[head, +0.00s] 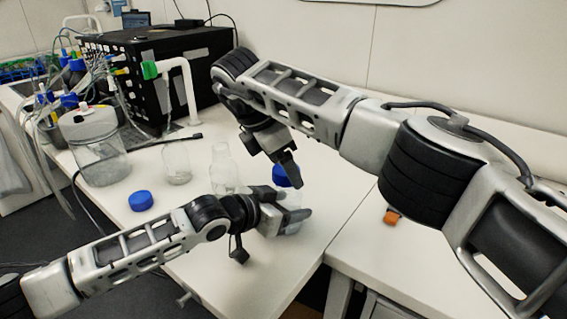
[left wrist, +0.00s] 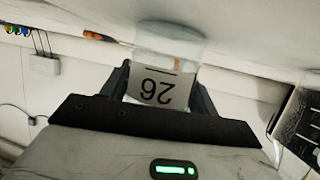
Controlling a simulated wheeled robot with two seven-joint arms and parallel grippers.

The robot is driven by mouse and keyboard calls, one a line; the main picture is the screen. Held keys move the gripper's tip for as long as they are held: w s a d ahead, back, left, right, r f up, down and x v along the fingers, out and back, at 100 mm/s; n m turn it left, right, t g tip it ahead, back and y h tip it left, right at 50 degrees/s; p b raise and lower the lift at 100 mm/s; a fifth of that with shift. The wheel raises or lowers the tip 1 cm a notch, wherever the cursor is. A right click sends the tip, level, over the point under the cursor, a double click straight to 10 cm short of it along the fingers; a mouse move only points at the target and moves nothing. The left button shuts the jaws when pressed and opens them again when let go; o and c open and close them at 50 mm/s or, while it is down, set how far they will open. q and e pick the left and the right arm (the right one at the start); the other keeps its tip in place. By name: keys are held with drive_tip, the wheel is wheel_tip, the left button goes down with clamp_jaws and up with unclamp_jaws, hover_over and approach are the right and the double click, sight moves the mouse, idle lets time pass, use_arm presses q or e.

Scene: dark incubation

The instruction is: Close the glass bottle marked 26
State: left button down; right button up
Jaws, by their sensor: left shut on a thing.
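The glass bottle marked 26 (left wrist: 158,88) is between the fingers of my left gripper (left wrist: 158,90) in the left wrist view, its label upside down there. In the head view my left gripper (head: 292,212) is shut on this bottle (head: 293,226), whose body is mostly hidden by the fingers. One finger partly covers the cap. I cannot tell whether the right fingers grip it, or whether it is seated on the neck.
A second blue cap (head: 141,201) lies on the white table. An open glass bottle (head: 223,172) and a beaker (head: 176,162) stand left of the grippers. A large clear vessel (head: 95,150) with tubes and a black box (head: 150,75) stand behind. An orange object (head: 391,216) lies at right.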

drive_tip(key=shift+r, duration=2.25)
drive_tip(key=shift+c, duration=0.4)
